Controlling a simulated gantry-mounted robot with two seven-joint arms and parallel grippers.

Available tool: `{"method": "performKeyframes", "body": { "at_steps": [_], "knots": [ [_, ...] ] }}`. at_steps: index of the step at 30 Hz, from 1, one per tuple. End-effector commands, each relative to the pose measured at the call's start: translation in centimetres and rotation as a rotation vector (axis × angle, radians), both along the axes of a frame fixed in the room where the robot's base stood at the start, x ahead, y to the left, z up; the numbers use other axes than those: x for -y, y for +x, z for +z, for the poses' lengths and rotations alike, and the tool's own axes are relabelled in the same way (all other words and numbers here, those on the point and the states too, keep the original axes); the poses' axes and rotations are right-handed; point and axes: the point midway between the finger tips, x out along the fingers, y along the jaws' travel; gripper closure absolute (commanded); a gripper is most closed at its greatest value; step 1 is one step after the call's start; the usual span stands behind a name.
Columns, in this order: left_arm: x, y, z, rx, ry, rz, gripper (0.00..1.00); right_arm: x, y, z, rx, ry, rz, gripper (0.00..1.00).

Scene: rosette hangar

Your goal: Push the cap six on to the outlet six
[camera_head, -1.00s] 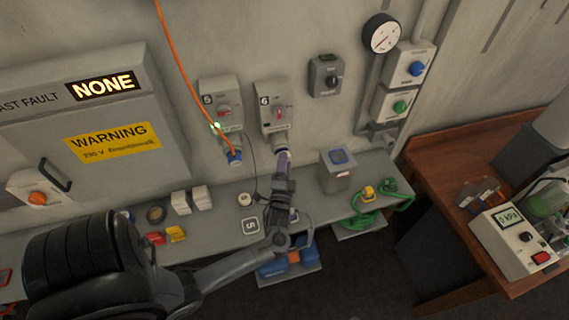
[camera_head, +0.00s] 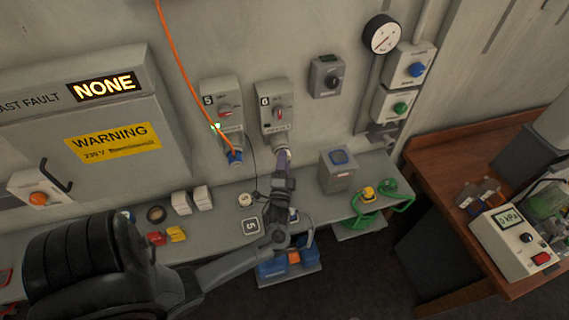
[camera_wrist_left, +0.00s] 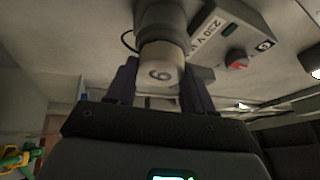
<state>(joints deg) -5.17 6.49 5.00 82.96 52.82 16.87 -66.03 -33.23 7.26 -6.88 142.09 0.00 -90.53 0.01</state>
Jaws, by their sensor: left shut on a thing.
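Outlet six (camera_head: 275,105) is a grey wall box marked 6 with a red switch; its round socket points down. It also shows in the left wrist view (camera_wrist_left: 240,32). Cap six (camera_wrist_left: 160,72) is a pale round cap marked 6. It sits in line with the socket's grey collar (camera_wrist_left: 161,22) and appears to meet it; how far it is seated I cannot tell. My left gripper (camera_head: 283,156) is shut on the cap, with dark fingers on both sides of it in the left wrist view (camera_wrist_left: 157,84). My right gripper is not in view.
Outlet five (camera_head: 222,100) with an orange cable (camera_head: 181,72) and blue plug is just left. A thin dark cable hangs between the outlets. The shelf below holds a grey box (camera_head: 337,172), green hose (camera_head: 398,200) and white blocks (camera_head: 202,198).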

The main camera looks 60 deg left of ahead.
Motion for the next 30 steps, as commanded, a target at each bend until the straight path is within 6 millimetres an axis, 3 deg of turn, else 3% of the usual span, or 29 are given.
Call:
{"method": "performKeyframes", "body": {
  "at_steps": [3, 4, 9, 20, 30],
  "knots": [
    [-0.3, 0.1, 0.1, 0.001, 0.001, 0.0, 0.74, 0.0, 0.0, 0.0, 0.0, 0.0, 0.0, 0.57],
    [-0.2, 0.1, 0.1, 0.0, 0.0, 0.0, 0.43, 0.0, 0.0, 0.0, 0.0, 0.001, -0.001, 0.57],
    [-0.2, 0.0, 0.0, 0.0, 0.0, 0.0, 0.18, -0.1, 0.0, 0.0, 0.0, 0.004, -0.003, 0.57],
    [0.1, -0.2, -0.1, -0.001, 0.0, 0.0, 0.18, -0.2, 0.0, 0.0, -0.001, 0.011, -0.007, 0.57],
    [3.7, -2.8, -1.5, -0.001, -0.001, -0.001, 0.18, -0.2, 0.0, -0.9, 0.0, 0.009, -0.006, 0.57]
  ]
}}
